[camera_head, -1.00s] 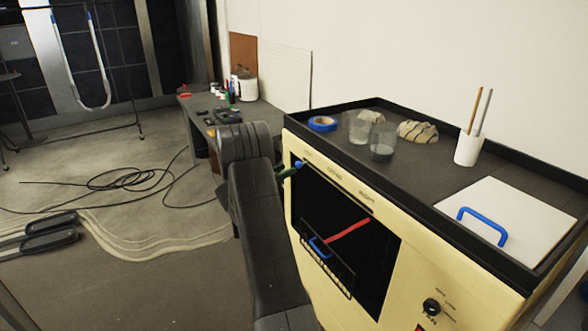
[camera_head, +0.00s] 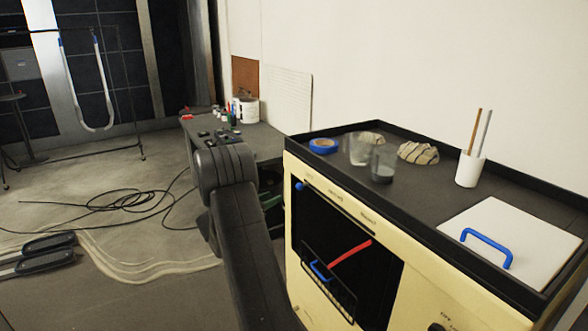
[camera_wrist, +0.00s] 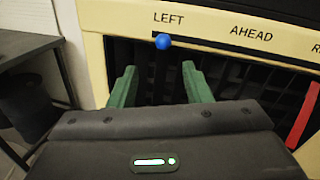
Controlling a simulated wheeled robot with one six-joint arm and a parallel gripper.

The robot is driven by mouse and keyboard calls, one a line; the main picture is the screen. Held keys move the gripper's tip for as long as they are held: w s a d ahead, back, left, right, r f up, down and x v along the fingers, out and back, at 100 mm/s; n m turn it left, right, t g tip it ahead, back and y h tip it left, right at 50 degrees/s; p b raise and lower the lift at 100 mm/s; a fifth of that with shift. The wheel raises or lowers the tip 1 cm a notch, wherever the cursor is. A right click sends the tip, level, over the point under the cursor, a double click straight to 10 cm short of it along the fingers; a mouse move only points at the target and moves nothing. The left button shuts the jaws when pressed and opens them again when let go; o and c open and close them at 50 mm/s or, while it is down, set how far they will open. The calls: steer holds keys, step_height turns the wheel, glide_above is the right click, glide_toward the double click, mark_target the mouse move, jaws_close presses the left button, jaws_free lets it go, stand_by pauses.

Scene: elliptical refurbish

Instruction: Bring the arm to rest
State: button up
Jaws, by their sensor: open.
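My gripper shows in the wrist view (camera_wrist: 158,84) with its two green fingers apart and nothing between them. It faces the front of a cream cabinet (camera_head: 420,270), just below the label "LEFT" and a blue knob (camera_wrist: 163,41). The knob also shows in the head view (camera_head: 299,186) at the top left of the cabinet's dark opening. In the head view my dark arm hides most of the gripper, with a bit of green showing beside the cabinet. A red bar (camera_head: 350,253) and a rack with a blue handle (camera_head: 319,270) are in the opening.
On the cabinet's top are blue tape (camera_head: 323,146), two clear glasses, striped lumps (camera_head: 418,153), a white cup with sticks (camera_head: 469,170) and a white panel with a blue handle (camera_head: 487,248). A dark workbench (camera_head: 262,141) stands behind my arm. Cables (camera_head: 110,203) lie on the floor.

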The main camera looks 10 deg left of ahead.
mark_target(299, 188)
steer(key=p+x, duration=0.2)
steer(key=x, duration=1.1)
steer(key=shift+d, duration=0.1)
steer(key=shift+s+d+f, duration=0.1)
steer(key=shift+s+d, duration=0.15)
steer(key=shift+s, duration=0.3)
steer(key=shift+s, duration=0.1)
